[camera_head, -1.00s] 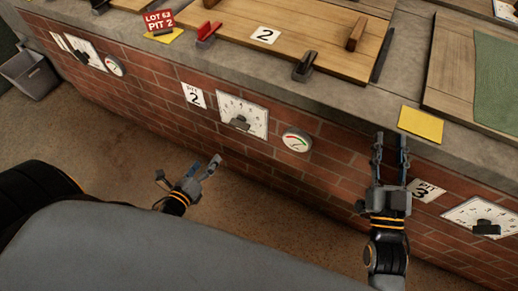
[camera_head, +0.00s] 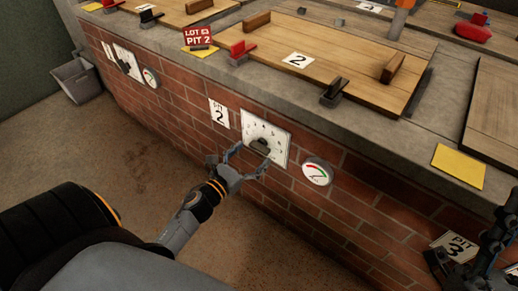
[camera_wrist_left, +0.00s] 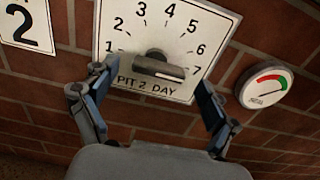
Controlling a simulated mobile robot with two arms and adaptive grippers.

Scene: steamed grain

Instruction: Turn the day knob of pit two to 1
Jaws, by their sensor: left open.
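The pit two day dial (camera_head: 266,138) is a white plate on the brick wall, numbered 1 to 7, and in the left wrist view (camera_wrist_left: 165,38) it reads "PIT 2 DAY". Its dark knob (camera_head: 260,146) sits at the lower middle; in the left wrist view the knob (camera_wrist_left: 158,66) has its bar lying nearly level, slightly down to the right. I cannot tell surely which number it marks. My left gripper (camera_head: 248,161) is open, its fingers (camera_wrist_left: 155,82) on either side of the knob and apart from it. My right gripper (camera_head: 490,235) shows only partly at the right edge.
A round gauge (camera_head: 317,171) is right of the dial, and a "PIT 2" sign (camera_head: 218,112) is left of it. The stone ledge (camera_head: 360,143) above carries wooden lids and a yellow card (camera_head: 458,166). A grey bin (camera_head: 77,80) stands on the floor at far left.

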